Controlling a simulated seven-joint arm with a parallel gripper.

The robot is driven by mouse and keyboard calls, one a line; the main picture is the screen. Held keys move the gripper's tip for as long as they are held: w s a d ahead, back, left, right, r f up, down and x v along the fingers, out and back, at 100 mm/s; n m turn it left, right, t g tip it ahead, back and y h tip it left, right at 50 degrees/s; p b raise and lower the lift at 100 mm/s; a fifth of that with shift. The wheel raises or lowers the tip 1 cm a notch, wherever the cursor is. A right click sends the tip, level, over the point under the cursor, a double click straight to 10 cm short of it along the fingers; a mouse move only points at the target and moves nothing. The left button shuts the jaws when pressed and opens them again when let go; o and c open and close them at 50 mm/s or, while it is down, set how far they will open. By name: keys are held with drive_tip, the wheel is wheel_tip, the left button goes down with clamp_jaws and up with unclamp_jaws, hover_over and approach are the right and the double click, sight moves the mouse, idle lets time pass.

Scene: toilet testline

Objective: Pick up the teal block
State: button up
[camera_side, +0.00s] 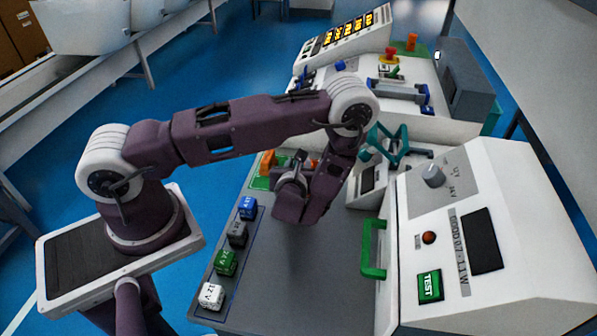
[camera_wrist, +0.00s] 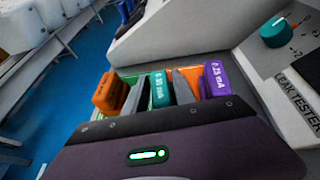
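The teal block (camera_wrist: 160,90), with white lettering, stands upright in a row of blocks in the wrist view. My gripper (camera_wrist: 158,77) is open, with one grey finger on the left of the teal block and the other on its right. A gap shows between the left finger and the block; the right finger is closer, and I cannot tell if it touches. In the side view my arm hides the teal block and most of the gripper.
An orange block (camera_wrist: 106,93) stands left of my left finger. The white leak tester (camera_wrist: 285,75) is farther right. Blue, grey, green and white blocks line the bench's near edge in the side view.

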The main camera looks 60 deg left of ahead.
clamp_jaws()
